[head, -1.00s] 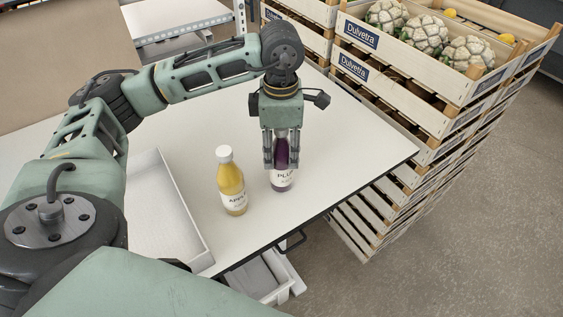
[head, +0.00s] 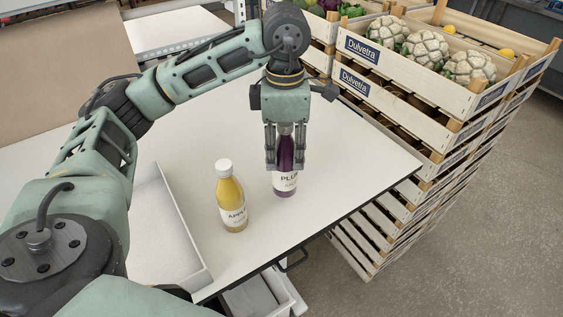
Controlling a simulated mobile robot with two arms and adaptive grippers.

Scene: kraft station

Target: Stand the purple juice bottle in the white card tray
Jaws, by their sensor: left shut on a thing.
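The purple juice bottle (head: 286,184) is upright over the table, right of the yellow bottle. Its label partly reads "PLU". My left gripper (head: 286,162) comes down from above and is shut on its upper part, hiding the cap and neck. I cannot tell for sure whether the bottle's base touches the table. The white card tray (head: 184,222) lies at the left of the table, partly hidden behind my left arm. The part of its inside that I see is empty. My right gripper is not in view.
A yellow juice bottle (head: 231,200) with a white cap stands between the tray and the purple bottle. Stacked wooden crates (head: 411,95) with cauliflowers stand past the table's right edge. The white table (head: 345,150) is clear behind and right of the bottles.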

